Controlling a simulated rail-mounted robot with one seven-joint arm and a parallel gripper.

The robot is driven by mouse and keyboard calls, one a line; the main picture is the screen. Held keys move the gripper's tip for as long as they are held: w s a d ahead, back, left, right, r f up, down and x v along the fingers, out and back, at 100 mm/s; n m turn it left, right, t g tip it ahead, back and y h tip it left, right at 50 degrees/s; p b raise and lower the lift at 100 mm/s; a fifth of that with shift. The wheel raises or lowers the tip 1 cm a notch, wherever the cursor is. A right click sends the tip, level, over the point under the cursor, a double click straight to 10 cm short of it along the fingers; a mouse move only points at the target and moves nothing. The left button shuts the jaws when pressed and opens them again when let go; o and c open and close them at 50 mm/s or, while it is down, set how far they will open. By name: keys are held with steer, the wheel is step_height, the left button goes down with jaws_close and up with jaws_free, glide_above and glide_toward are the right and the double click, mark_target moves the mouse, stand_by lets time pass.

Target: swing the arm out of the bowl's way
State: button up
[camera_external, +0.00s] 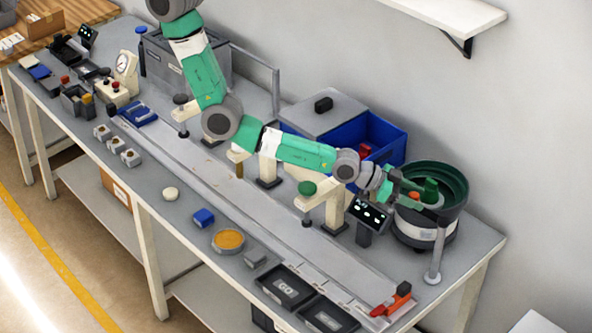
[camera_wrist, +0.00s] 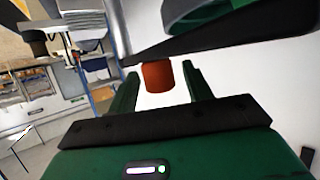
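The bowl feeder stands at the right end of the bench, its dark green bowl (camera_external: 457,183) on a black and white base. A grey swing arm (camera_external: 432,206) on a post reaches over the bowl's front side. An orange-red knob (camera_external: 414,195) is at the arm's free end. In the wrist view the knob (camera_wrist: 157,77) sits against the arm's dark bar (camera_wrist: 225,36), with the green bowl rim (camera_wrist: 185,22) behind. My gripper (camera_external: 404,190) is at the knob. In the wrist view its fingers (camera_wrist: 160,72) are apart, one on each side of the knob, with narrow gaps.
A small display on a stand (camera_external: 369,213) is just left of the feeder. A blue bin (camera_external: 384,135) is behind my forearm. Beige stations with a green knob (camera_external: 307,187) stand along the rail. Black trays (camera_external: 285,287) line the front edge.

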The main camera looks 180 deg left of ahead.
mark_target(411, 195)
steer(key=shift+d+r, duration=0.2)
steer(key=shift+d, duration=0.1)
steer(key=p+v, duration=0.3)
steer(key=v, duration=0.2)
steer(key=shift+d+r, duration=0.15)
steer(key=shift+d, duration=0.1)
steer(key=shift+p+v, duration=0.5)
steer(key=shift+v, duration=0.3)
steer(key=shift+s, duration=0.2)
